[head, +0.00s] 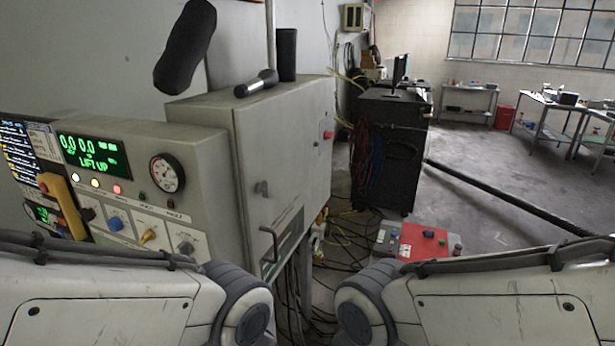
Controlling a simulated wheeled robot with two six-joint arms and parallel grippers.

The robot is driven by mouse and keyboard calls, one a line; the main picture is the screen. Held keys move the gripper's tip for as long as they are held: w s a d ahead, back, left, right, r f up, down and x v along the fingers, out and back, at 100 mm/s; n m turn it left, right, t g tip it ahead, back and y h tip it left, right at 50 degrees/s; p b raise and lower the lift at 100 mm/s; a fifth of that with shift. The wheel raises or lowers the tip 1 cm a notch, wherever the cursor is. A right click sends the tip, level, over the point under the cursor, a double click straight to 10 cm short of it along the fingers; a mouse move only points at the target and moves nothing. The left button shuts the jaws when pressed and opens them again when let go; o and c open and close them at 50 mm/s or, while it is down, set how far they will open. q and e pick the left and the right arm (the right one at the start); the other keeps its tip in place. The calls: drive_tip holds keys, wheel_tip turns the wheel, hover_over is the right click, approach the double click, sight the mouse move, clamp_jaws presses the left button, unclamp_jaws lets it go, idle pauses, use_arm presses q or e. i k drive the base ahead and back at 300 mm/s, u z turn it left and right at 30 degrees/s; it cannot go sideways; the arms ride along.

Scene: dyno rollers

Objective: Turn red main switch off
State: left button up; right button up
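A small red switch-like part (327,135) sits on the door side of the grey metal cabinet (286,130), near its right edge. It is too small to tell its position. A yellow handle with a red part below it (62,205) stands on the control panel at the far left; I cannot tell whether it is a switch. Both of my arms show along the bottom edge, with their rounded joints near the middle. Neither gripper is in view, so I cannot see whether they are open or shut.
The control panel (205,145) has a green display, a round gauge (166,173) and several knobs. A flashlight (256,83) and a dark cylinder (287,54) are on the cabinet. Cables cover the floor beside it. A red-and-grey control box (418,241) and a black cart (388,150) stand right.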

sight(328, 136)
drive_tip(key=k, duration=0.4)
drive_tip(key=z, duration=1.05)
drive_tip(key=i, duration=1.85)
drive_tip(key=u, duration=0.45)
